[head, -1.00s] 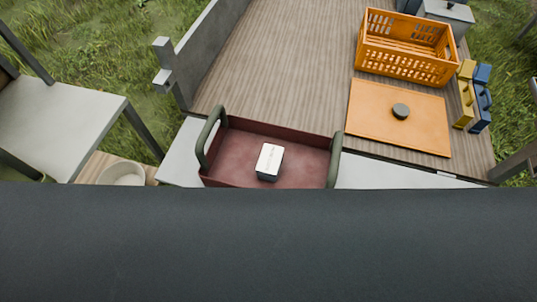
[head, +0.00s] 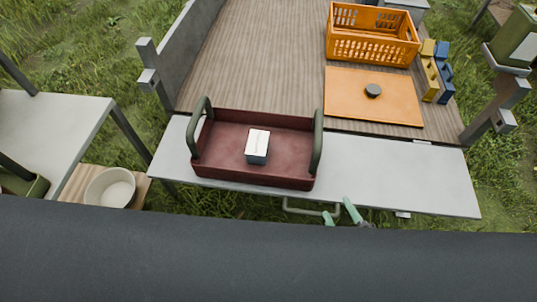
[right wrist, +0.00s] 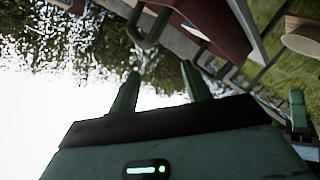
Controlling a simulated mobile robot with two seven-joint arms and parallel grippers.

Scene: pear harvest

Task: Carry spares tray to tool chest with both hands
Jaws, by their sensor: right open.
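The dark red spares tray (head: 280,168) rests on the pale ledge at the trailer's near edge. It has two upright dark green handles, left (head: 197,128) and right (head: 317,142), and holds a small white-topped box (head: 257,147). My right gripper (head: 338,210) is open and empty, below and right of the tray, apart from it. In the right wrist view its fingers (right wrist: 160,75) point toward a tray handle (right wrist: 150,25). A green and dark part at that view's right edge looks like my left gripper (right wrist: 298,110); its jaw is unclear. I cannot tell which thing is the tool chest.
The ledge (head: 400,180) is clear right of the tray. An orange board (head: 350,98) with a dark round knob, an orange crate (head: 375,48) and yellow and blue items (head: 430,80) stand behind. A white bowl (head: 110,188) and grey table (head: 50,125) are at left.

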